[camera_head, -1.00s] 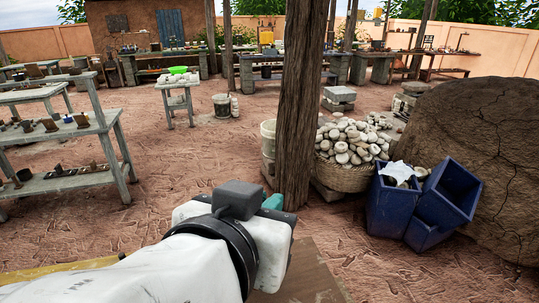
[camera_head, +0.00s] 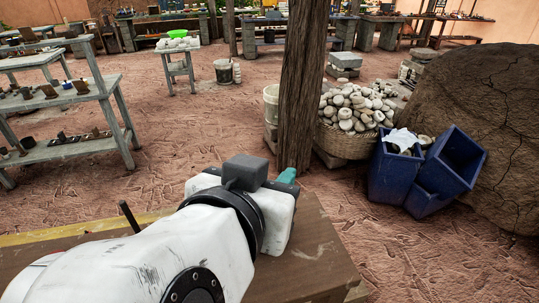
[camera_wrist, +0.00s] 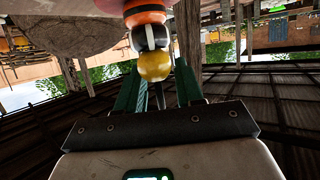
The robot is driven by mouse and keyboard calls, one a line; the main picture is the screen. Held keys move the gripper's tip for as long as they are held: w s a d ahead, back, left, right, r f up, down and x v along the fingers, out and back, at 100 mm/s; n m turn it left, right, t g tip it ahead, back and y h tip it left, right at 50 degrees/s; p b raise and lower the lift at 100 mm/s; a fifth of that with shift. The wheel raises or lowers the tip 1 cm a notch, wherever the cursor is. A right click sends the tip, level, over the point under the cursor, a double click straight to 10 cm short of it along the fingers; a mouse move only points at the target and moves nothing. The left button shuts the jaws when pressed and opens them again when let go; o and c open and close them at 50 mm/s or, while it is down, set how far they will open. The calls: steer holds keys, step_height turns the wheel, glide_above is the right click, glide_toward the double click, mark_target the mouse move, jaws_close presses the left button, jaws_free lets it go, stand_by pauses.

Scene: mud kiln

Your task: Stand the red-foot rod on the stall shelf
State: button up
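In the wrist view, the teal fingers of my gripper (camera_wrist: 157,72) close around the yellow bead of a rod. The rod (camera_wrist: 151,38) carries orange, black-and-white and yellow beads, and a thin dark stem shows between the fingers. Its far end runs out at the top, so I cannot tell its foot colour. In the head view, only a teal finger of my gripper (camera_head: 286,177) shows beyond the wrist; the rod is hidden there. A wooden stall with shelves (camera_head: 75,149) stands at the left, with small pots and blocks on two levels.
A wooden table (camera_head: 310,262) lies under my arm, with a dark upright stick (camera_head: 129,217) at its left. A wooden post (camera_head: 298,100) rises ahead. A stone-filled basket (camera_head: 343,143), blue bins (camera_head: 396,175) and a mud kiln (camera_head: 480,100) stand right. Bare ground lies between stall and post.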

steer(key=shift+r, duration=0.2)
steer(key=b+v, duration=0.2)
steer(key=v, duration=1)
steer(key=shift+b, duration=0.4)
